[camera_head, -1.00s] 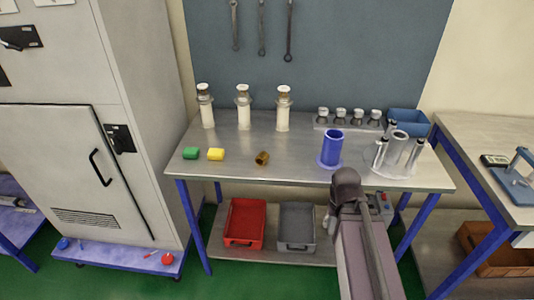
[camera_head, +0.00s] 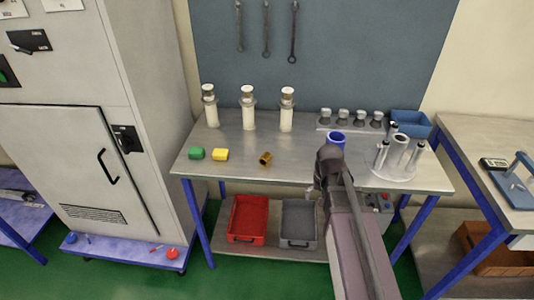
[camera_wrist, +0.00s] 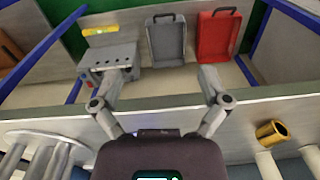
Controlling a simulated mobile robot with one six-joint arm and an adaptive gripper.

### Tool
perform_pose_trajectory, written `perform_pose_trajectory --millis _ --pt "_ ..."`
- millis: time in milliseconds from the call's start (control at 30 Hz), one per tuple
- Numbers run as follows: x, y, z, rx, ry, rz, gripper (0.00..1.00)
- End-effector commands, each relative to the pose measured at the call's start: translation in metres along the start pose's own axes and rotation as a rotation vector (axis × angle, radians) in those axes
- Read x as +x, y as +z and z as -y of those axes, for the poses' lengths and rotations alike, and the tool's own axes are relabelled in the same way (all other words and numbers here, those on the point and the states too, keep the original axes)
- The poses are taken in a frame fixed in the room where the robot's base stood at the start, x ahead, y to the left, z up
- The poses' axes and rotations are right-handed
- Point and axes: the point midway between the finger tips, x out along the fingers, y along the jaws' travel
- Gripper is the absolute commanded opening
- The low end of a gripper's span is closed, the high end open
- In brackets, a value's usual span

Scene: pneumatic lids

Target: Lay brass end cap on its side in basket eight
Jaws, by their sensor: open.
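The brass end cap (camera_head: 265,158) is a small, hollow brass-coloured cylinder on the metal table, right of the yellow block. It appears tilted or lying on its side. It also shows at the right of the wrist view (camera_wrist: 272,132). My gripper (camera_wrist: 168,74) is open and empty in the wrist view, apart from the cap, with its fingers towards the shelf side. In the head view my arm hides the fingers. A red basket (camera_head: 234,238) and a grey basket (camera_head: 287,242) stand on the lower shelf. I can read no number on either, so I cannot tell which is basket eight.
White cylinders (camera_head: 248,119) stand behind. A blue cup (camera_head: 337,138) is partly behind my arm. A cylinder fixture (camera_head: 401,150) and blue bin (camera_head: 411,124) are at the right.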

Motion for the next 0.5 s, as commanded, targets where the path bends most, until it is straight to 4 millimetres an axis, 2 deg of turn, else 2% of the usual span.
perform_pose_trajectory --millis 33,100,300,500 --pt "-0.019 -0.022 0.014 0.016 -0.006 -0.003 0.95" --pt "-0.033 -0.042 0.031 0.049 -0.015 -0.006 0.95" --pt "-0.071 -0.097 0.086 0.145 -0.044 -0.014 0.95" --pt "-0.105 -0.142 0.143 0.234 -0.074 -0.014 0.95"
